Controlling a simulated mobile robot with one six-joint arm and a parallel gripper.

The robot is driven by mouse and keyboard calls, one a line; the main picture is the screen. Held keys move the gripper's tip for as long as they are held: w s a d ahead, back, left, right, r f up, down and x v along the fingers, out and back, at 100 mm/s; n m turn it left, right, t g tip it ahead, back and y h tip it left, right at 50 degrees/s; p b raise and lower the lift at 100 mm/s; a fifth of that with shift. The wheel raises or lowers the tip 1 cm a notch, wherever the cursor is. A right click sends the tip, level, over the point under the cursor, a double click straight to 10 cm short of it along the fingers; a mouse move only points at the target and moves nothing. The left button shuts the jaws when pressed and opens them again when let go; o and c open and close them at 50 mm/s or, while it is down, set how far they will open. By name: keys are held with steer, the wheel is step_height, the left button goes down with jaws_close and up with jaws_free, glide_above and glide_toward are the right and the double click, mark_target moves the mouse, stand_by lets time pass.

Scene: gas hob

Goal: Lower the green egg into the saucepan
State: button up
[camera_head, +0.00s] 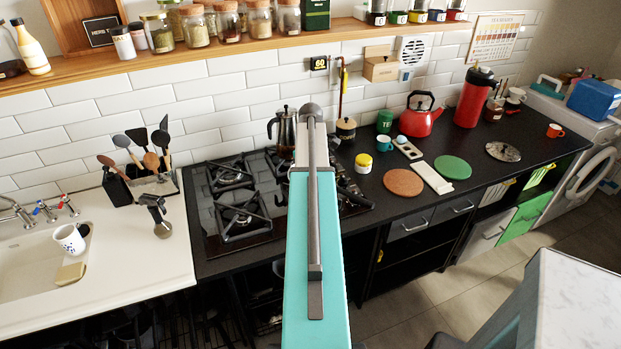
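My teal and grey arm (316,250) rises through the middle of the picture and covers the middle of the black gas hob (215,222). My gripper is not visible; the arm's far end hides it. No saucepan can be made out; it may be behind my arm. I cannot pick out a green egg. A small pale bluish, egg-like thing (401,139) sits at a white holder (409,151) right of the hob. A round lid (502,151) lies farther right on the black counter.
Right of the hob stand a yellow-and-white jar (363,162), red kettle (420,115) and red flask (474,97). A cork mat (403,182) and green mat (452,167) lie flat. The hob's left burners look empty.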

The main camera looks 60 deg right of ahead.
steer(key=shift+f, duration=0.2)
stand_by(0.3)
stand_by(0.4)
steer(key=o, duration=0.8)
steer(key=shift+c, duration=0.2)
steer(key=shift+r, duration=0.15)
step_height(320, 180, up, 14)
steer(key=b, duration=0.3)
steer(key=shift+f, duration=0.25)
steer(key=shift+a, duration=0.1)
